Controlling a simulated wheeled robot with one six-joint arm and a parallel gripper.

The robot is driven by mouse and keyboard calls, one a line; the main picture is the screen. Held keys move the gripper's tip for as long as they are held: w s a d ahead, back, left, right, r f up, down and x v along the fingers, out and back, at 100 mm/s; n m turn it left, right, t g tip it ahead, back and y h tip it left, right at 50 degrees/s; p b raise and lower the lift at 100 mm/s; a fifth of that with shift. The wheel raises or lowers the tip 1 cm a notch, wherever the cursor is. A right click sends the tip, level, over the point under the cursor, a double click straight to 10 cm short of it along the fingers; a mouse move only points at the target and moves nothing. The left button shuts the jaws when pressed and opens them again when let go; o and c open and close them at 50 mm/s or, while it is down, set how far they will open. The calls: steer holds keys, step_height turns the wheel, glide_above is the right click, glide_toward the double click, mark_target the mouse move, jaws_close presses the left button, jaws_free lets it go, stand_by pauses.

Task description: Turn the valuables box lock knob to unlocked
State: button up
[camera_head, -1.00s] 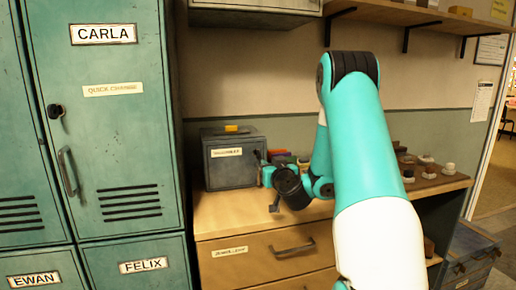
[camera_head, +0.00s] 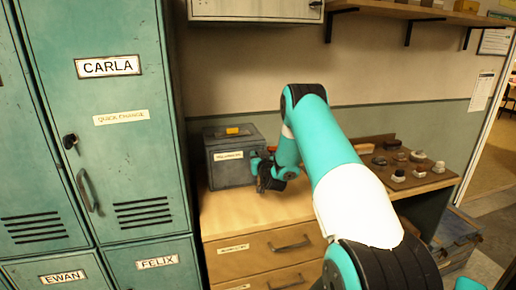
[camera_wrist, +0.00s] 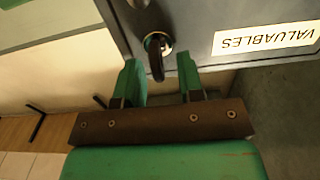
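The valuables box (camera_head: 228,170) is a dark grey box with a white label, standing on the wooden counter beside the lockers. In the wrist view its front (camera_wrist: 192,25) appears upside down, with the label reading VALUABLES (camera_wrist: 265,38). The lock knob (camera_wrist: 156,55) is a dark, narrow grip on a round metal base, pointing down in the wrist picture. My gripper (camera_wrist: 158,68) is open, its two green fingers either side of the knob's line, tips near its lower end. I see no contact. In the head view my gripper (camera_head: 257,164) is at the box's right front; the knob is hidden.
The wooden counter (camera_head: 245,212) has drawers below. Green lockers (camera_head: 125,170) rise close on the left. A rack with several small knob-like items (camera_head: 397,176) lies at the right. A cabinet and shelf (camera_head: 400,10) hang above.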

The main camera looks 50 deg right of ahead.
steer(key=shift+w+d, duration=0.25)
steer(key=shift+w, duration=0.2)
jaws_close()
